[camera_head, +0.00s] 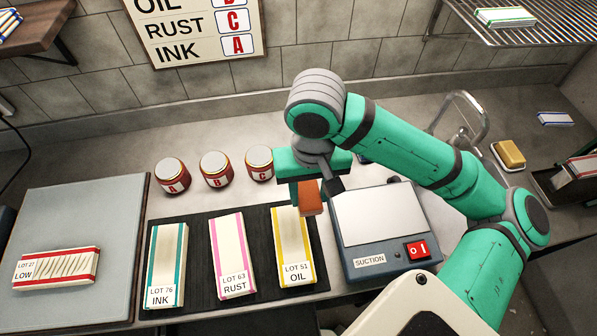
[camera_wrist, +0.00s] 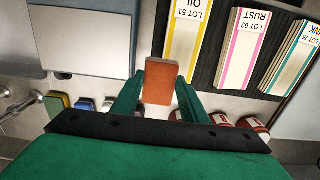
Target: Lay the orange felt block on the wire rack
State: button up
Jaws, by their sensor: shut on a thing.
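The orange felt block (camera_head: 311,198) is held upright between the fingers of my gripper (camera_head: 308,188), above the counter between the OIL cloth and the suction box. In the wrist view, the block (camera_wrist: 161,82) sits between the two green fingers of my gripper (camera_wrist: 163,84), which touch its sides. The wire rack (camera_head: 540,32) is a metal grid shelf at the upper right of the head view, far from my gripper. A white folded cloth with green edges (camera_head: 505,17) lies on it. The rack is not in the wrist view.
Folded cloths INK (camera_head: 166,262), RUST (camera_head: 232,256) and OIL (camera_head: 293,245) lie on a dark mat. Three red jars (camera_head: 215,169) stand behind. The suction box (camera_head: 385,233) is right of the mat. A faucet (camera_head: 470,115) and yellow block (camera_head: 508,154) are further right.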

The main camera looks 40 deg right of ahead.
jog(key=w+d+f, duration=0.1)
jog(key=w+f, duration=0.1)
jog(key=w, duration=0.1)
jog(key=w+d+f, duration=0.2)
jog(key=w+f, duration=0.1)
jog(key=w, duration=0.1)
jog(key=w+d+f, duration=0.1)
jog(key=w+f, duration=0.2)
jog(key=shift+w+d+f, duration=0.1)
jog(key=shift+w+d, duration=0.1)
jog(key=shift+d, duration=0.2)
jog(key=shift+w+d+f, duration=0.15)
jog(key=shift+w+f, duration=0.1)
jog(key=shift+f, duration=0.15)
jog(key=shift+w+f, duration=0.15)
jog(key=shift+f, duration=1.5)
jog(key=shift+f, duration=0.2)
jog(key=o, duration=1)
jog(key=shift+c, duration=0.2)
